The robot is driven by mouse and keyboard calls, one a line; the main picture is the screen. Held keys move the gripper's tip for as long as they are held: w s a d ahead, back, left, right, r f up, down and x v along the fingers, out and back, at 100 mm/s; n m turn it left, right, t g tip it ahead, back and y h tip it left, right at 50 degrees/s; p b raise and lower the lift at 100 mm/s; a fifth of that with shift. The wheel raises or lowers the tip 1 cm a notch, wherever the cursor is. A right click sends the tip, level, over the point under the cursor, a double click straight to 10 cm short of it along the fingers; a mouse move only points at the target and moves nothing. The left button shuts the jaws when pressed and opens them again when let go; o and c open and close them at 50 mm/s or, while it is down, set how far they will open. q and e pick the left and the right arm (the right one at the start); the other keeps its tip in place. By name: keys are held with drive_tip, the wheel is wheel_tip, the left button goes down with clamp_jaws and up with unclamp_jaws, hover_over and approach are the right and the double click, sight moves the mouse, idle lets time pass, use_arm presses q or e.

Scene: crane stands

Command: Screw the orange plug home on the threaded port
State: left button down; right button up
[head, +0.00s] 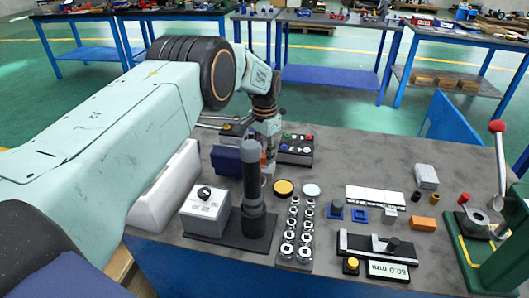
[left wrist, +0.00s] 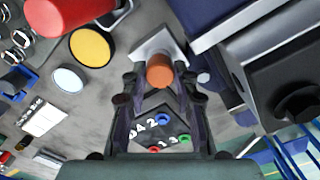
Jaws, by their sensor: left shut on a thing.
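The orange plug (left wrist: 159,72) shows in the left wrist view between the two fingers of my left gripper (left wrist: 160,84), which is shut on it. A pale grey block (left wrist: 152,40) lies just beyond the plug. The threaded port is hidden, so I cannot tell how far the plug is seated. In the head view my left gripper (head: 269,151) points down at the back of the workbench, behind a dark upright post (head: 252,185), and the plug is mostly hidden there. My right gripper is not in view.
A black box with coloured buttons (head: 296,149) stands close to the right of the gripper. A navy block (head: 227,160) is at its left. A grey box with a knob (head: 205,211) and a rack of sockets (head: 295,240) are in front. A red-knobbed lever (head: 498,150) stands far right.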

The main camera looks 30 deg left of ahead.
use_arm(q)
drive_tip(key=m, duration=0.4)
drive_tip(key=shift+b, duration=0.4)
drive_tip(key=shift+m, duration=0.6)
drive_tip(key=m, duration=0.3)
drive_tip(key=shift+m+b, duration=0.3)
drive_tip(key=shift+m, duration=0.8)
drive_tip(key=m, duration=0.3)
drive_tip(key=shift+m, duration=1.1)
